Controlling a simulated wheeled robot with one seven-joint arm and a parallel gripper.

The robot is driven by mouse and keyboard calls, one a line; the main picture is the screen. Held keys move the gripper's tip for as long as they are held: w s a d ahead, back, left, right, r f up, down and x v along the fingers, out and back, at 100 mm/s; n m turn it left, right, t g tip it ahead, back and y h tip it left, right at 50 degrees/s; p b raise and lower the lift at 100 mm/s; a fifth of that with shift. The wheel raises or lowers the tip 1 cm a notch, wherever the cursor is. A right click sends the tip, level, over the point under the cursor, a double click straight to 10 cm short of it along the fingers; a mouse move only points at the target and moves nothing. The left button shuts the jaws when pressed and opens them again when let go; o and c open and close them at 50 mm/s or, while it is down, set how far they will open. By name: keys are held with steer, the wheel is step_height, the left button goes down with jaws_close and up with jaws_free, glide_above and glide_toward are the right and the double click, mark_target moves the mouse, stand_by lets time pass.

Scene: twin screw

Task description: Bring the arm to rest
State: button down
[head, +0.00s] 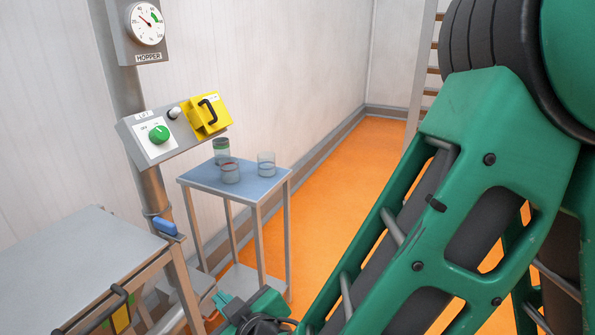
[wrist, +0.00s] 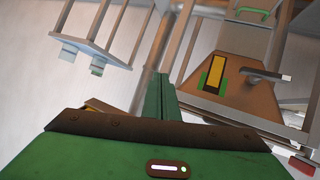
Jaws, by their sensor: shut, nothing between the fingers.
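My gripper (head: 228,304) is low in the head view, between the grey bench and the small blue-topped table. My green arm fills the right of that view and hides part of the floor. In the wrist view, the fingers of my gripper (wrist: 160,90) point up the picture, close together with nothing held between them.
The grey bench (head: 75,258) is at lower left. The blue-topped table (head: 200,178) bears several glass jars. A control box (head: 160,150) with a green knob and a yellow cover (head: 207,115) stands on a post under a gauge (head: 145,24). Orange floor (head: 355,160) is clear behind.

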steer(key=w+d+m+t+h, duration=0.1)
steer(key=w+d+m+h, duration=0.2)
steer(key=w+d, duration=0.5)
steer(key=w+d+m+h, duration=0.2)
steer(key=w+d+h, duration=0.2)
steer(key=d, duration=0.7)
steer(key=w+d+r+m+g+h, duration=0.1)
steer(key=d+m+g+h, duration=0.25)
steer(key=d, duration=1.35)
steer(key=s+d+r+m+g+h, duration=0.1)
steer(key=s+d+m+g, duration=0.15)
steer(key=s+d, duration=0.4)
steer(key=s+d+m+g, duration=0.2)
steer(key=s+d+m, duration=0.1)
steer(key=d, duration=0.7)
steer(key=s+d+r+m+g+y, duration=0.1)
steer(key=s+d+y, duration=0.1)
steer(key=s, duration=0.5)
steer(key=s+d+r+m+g+y, duration=0.1)
steer(key=s+m, duration=0.1)
steer(key=s, duration=0.5)
steer(key=shift+s+d+r+g+y, duration=0.15)
steer(key=shift+d+r+g+y, duration=0.15)
steer(key=shift+d+r+y, duration=0.1)
